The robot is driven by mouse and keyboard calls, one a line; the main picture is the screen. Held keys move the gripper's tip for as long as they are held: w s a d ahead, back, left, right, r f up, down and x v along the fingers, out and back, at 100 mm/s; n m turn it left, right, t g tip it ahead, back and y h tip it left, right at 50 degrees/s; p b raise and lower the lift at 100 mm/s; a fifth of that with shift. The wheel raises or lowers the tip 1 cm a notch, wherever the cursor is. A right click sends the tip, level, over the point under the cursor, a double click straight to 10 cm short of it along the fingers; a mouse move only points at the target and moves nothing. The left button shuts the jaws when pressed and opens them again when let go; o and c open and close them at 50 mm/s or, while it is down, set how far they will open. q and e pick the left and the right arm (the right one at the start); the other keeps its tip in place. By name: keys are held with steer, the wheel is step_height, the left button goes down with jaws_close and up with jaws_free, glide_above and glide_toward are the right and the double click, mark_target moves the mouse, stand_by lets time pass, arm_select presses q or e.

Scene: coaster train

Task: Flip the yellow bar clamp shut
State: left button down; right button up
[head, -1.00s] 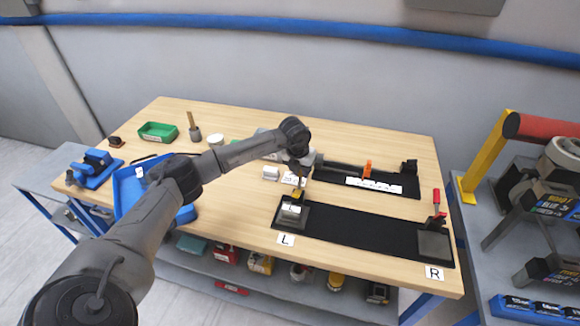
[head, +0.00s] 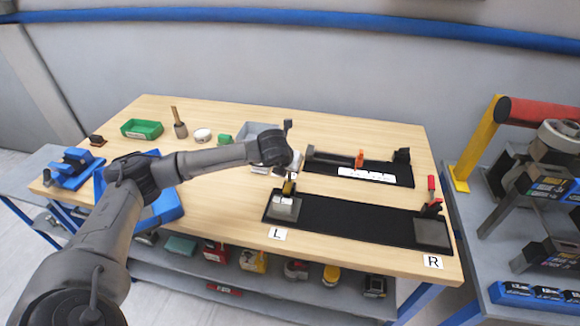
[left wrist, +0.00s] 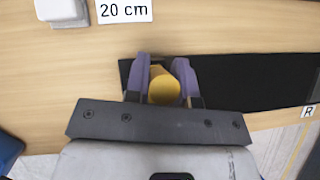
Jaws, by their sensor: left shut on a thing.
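The yellow bar clamp (head: 289,187) stands at the L end of the black front mat (head: 350,222), on a grey block (head: 284,208). My left gripper (head: 293,177) reaches it from above and behind. In the left wrist view the purple fingers of my left gripper (left wrist: 160,82) are on either side of the round yellow handle (left wrist: 164,90) and shut on it. The clamp's lower parts are hidden by the gripper in that view. A red-handled clamp (head: 431,190) stands at the R end. My right gripper is not in view.
Behind lies a second black mat with a bar, an orange clamp (head: 360,158) and a white label strip (head: 367,174). A grey tray (head: 258,129), a green tray (head: 142,129) and a blue bin (head: 165,207) stand left. The front table edge is clear.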

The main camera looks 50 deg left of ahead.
arm_select(q)
steer(key=shift+r, duration=0.1)
steer(key=c, duration=1)
jaws_free()
steer(key=shift+o, duration=0.2)
steer(key=v, duration=1.3)
steer(key=shift+s+r+p, duration=0.25)
steer(key=shift+r+p, duration=0.05)
steer(key=shift+p, duration=0.05)
steer(key=shift+d, duration=0.15)
